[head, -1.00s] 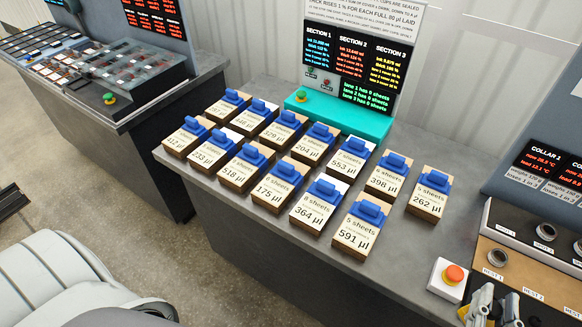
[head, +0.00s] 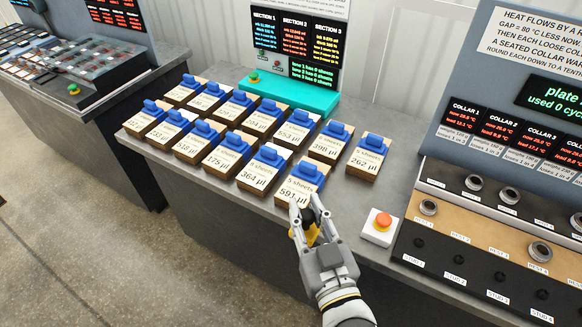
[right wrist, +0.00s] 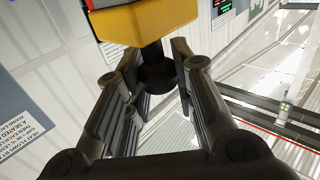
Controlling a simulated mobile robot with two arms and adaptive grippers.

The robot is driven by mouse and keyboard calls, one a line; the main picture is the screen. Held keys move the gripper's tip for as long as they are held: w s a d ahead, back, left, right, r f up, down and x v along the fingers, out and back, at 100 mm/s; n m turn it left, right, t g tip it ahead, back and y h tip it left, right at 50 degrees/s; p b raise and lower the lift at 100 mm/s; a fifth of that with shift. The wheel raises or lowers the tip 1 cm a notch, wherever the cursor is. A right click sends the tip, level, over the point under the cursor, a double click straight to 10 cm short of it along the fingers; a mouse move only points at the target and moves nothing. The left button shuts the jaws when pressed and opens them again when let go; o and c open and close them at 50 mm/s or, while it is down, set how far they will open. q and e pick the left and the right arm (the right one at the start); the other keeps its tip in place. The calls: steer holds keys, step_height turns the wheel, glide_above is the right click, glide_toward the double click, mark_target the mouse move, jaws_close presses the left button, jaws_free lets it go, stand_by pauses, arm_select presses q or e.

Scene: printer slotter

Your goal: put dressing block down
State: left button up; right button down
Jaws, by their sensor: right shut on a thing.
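In the right wrist view the block's dark stem (right wrist: 155,68) sits between the fingers, and the yellow body is beyond the fingertips. In the head view only a small yellow part (head: 313,235) shows between the fingers; the rest is hidden. The gripper is at the front edge of the grey bench, overlapping in the picture the lower part of the block labelled 591 µl (head: 299,184). I cannot tell its height. My left gripper is out of view.
Several labelled wooden blocks with blue tops fill the bench's left side, before a teal box (head: 288,92). A red button (head: 382,222) on a white base is right of the gripper. Bare grey bench (head: 392,150) lies between.

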steer(key=shift+w+d+f+p, duration=0.15)
steer(key=shift+w+d+p, duration=0.15)
steer(key=shift+w, duration=0.2)
steer(key=shift+w+d+f+p, duration=0.15)
steer(key=shift+w+d, duration=0.15)
steer(key=shift+w, duration=0.15)
steer(key=w+d+f, duration=0.2)
steer(key=w+f, duration=0.1)
steer(key=f, duration=0.1)
steer(key=w+d+f+p, duration=0.1)
steer(key=w+d+f, duration=0.2)
steer(key=f, duration=0.1)
steer(key=w+d+f, duration=0.2)
steer(key=w+f, duration=0.1)
steer(key=f, duration=0.1)
steer(key=shift+w+d+p, duration=0.2)
steer(key=shift+d+p, duration=0.05)
steer(key=shift+p, duration=0.15)
steer(key=shift+f, duration=0.2)
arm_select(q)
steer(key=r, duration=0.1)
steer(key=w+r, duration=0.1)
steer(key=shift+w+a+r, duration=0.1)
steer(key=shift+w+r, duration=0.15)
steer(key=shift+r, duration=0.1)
